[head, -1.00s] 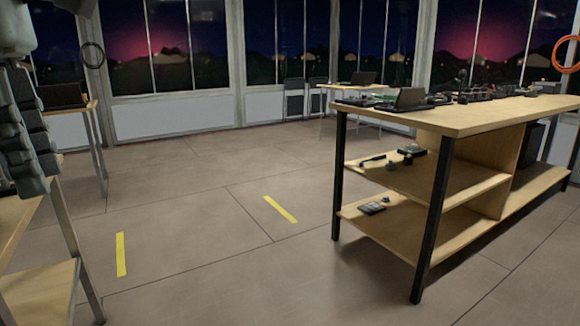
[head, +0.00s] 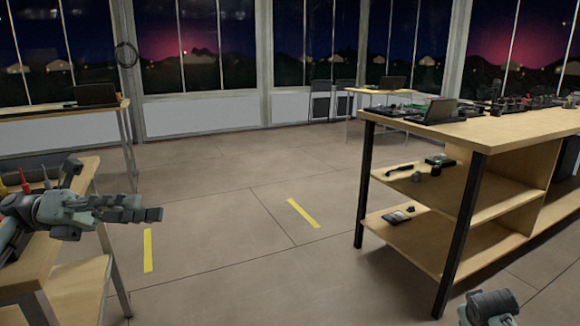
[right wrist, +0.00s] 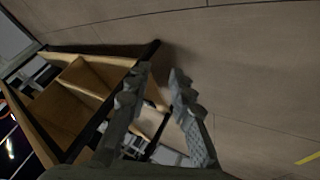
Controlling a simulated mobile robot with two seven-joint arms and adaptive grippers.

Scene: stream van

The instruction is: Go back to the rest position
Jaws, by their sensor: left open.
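My left gripper (head: 145,208) shows at the left of the head view, grey, its fingers pointing right. It is open and empty, near the wooden bench (head: 75,286) at the left edge. Part of my right arm (head: 490,306) shows at the bottom right of the head view. In the right wrist view my right gripper (right wrist: 160,77) has its two ridged fingers apart, with floor and part of a wooden shelf unit visible behind them. I see nothing held in it.
Tools stand on the left bench. Another table (head: 60,112) is at the back left. The floor (head: 240,200) between is clear, with yellow strips.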

